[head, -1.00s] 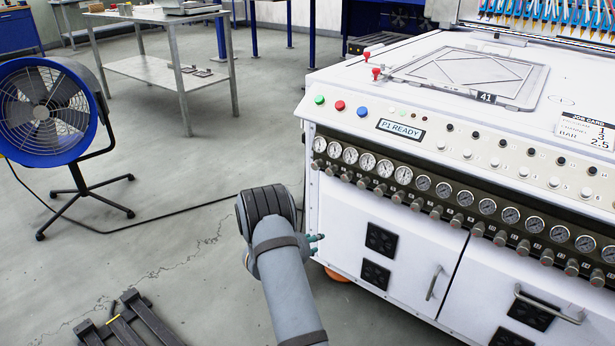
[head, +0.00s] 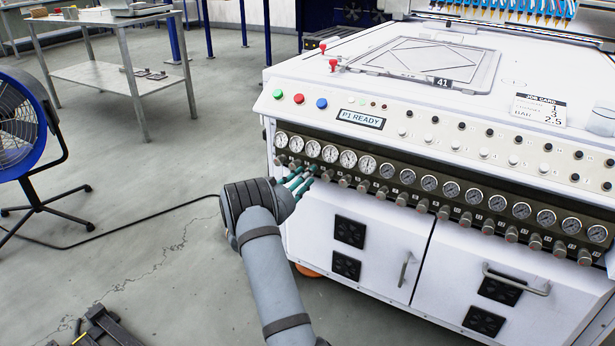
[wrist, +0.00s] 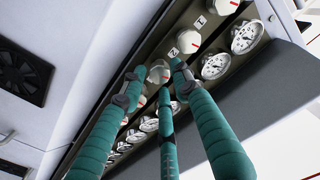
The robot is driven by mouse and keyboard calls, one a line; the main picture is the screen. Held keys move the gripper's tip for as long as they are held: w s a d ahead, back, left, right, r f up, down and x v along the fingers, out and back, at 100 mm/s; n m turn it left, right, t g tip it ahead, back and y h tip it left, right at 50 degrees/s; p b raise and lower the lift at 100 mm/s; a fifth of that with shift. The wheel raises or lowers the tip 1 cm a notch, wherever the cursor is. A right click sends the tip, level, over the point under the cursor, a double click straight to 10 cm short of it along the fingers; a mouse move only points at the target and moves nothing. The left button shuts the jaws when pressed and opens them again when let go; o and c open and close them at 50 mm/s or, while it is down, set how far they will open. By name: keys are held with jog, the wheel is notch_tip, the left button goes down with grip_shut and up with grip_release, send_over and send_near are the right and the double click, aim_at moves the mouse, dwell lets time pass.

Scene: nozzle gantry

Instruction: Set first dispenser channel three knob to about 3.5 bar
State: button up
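The dispenser panel (head: 432,206) carries a row of gauges with grey knobs under it. My gripper (head: 304,175) is at the left end of the row, near the third gauge (head: 313,149). In the wrist view, my gripper (wrist: 155,76) has its teal fingers spread around a grey knob (wrist: 158,73) with a red pointer mark. It appears third from the row's end; small gaps seem to show beside it. Labels "1" (wrist: 198,21) and "2" (wrist: 173,52) are visible farther along. The third gauge's reading is too small to tell.
The job card (head: 540,109) reads 1, 3 and 2.5 bar. A display (head: 361,119) reads "P1 READY". Neighbouring knobs (wrist: 189,40) and gauges (wrist: 215,66) sit close to my fingers. A blue fan (head: 20,125) stands left; floor between is mostly clear.

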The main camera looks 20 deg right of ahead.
jog(key=shift+x, duration=1)
jog(key=shift+c, duration=1.1)
grip_shut()
